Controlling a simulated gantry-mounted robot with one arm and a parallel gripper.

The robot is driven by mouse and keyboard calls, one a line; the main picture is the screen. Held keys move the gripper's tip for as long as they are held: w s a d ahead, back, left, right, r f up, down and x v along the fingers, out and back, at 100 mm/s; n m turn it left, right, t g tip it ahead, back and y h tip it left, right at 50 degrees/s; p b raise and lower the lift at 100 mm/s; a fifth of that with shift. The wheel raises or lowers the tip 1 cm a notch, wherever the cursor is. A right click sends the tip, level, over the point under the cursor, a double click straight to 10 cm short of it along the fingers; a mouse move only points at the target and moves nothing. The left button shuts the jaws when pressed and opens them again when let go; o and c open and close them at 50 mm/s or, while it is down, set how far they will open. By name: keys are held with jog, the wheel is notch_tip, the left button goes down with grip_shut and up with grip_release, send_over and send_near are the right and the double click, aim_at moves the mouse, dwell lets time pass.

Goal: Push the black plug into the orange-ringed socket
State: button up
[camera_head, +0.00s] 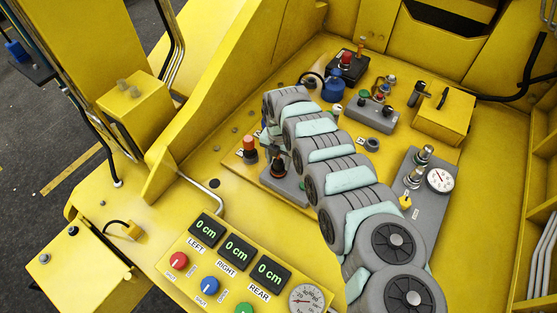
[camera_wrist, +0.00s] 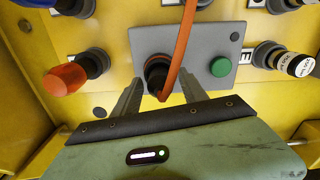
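In the wrist view, my gripper (camera_wrist: 161,86) reaches up from the bottom edge with its two grey fingers spread apart. Between and beyond the fingertips is a round black part, which looks like the black plug (camera_wrist: 155,78). An orange ring, which looks like the socket's (camera_wrist: 156,59), shows at its upper end on a grey panel (camera_wrist: 198,42). An orange strap or cable (camera_wrist: 186,40) crosses in front of it. I see a gap on both sides, with no clear finger contact. How deep the plug sits is hidden.
A green button (camera_wrist: 220,67) is right of the socket. An orange knob (camera_wrist: 63,78) stands at left and a black-and-white knob (camera_wrist: 296,64) at right. In the head view, a pressure gauge (camera_head: 440,180) and several switches crowd the yellow console around my arm.

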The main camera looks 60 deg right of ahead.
jog(key=shift+o, duration=0.5)
jog(key=shift+r, duration=0.55)
notch_tip(320, 180, up, 10)
jog(key=shift+f+b, duration=0.15)
jog(key=shift+b, duration=0.35)
